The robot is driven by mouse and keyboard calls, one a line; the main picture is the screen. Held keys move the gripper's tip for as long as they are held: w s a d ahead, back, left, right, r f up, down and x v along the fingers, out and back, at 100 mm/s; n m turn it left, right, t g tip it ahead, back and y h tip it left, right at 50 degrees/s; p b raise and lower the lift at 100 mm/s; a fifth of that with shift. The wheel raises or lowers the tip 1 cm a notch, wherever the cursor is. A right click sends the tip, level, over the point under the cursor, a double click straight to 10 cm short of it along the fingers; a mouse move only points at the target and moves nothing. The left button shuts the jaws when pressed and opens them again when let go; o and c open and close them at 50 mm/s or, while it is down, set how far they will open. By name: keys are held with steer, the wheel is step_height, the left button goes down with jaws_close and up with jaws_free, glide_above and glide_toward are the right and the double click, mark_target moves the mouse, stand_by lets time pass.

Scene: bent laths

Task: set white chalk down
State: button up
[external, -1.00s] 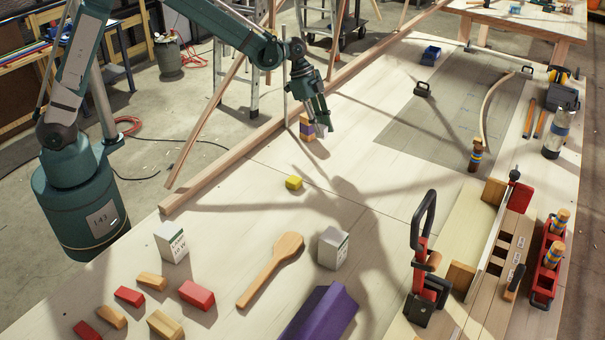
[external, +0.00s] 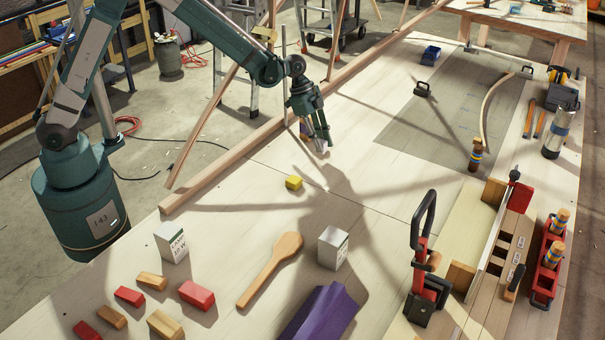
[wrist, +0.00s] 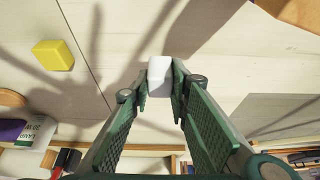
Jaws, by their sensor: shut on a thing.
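The white chalk (wrist: 158,72) is a short pale block between the fingertips of my gripper (wrist: 159,84) in the wrist view. My gripper is shut on it, with one green finger pressed on each side. In the external view my gripper (external: 322,147) points down, low over the pale tabletop near the long wooden beam. The chalk is hard to make out there. I cannot tell whether it touches the table.
A yellow block (external: 294,183) lies nearby; it also shows in the wrist view (wrist: 53,54). Bare tabletop lies to the right.

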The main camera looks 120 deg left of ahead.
steer(key=shift+f, duration=0.1)
steer(key=shift+f, duration=1.8)
steer(key=shift+f, duration=0.2)
steer(key=o, duration=0.9)
steer(key=shift+r, duration=0.15)
steer(key=shift+v, duration=6.05)
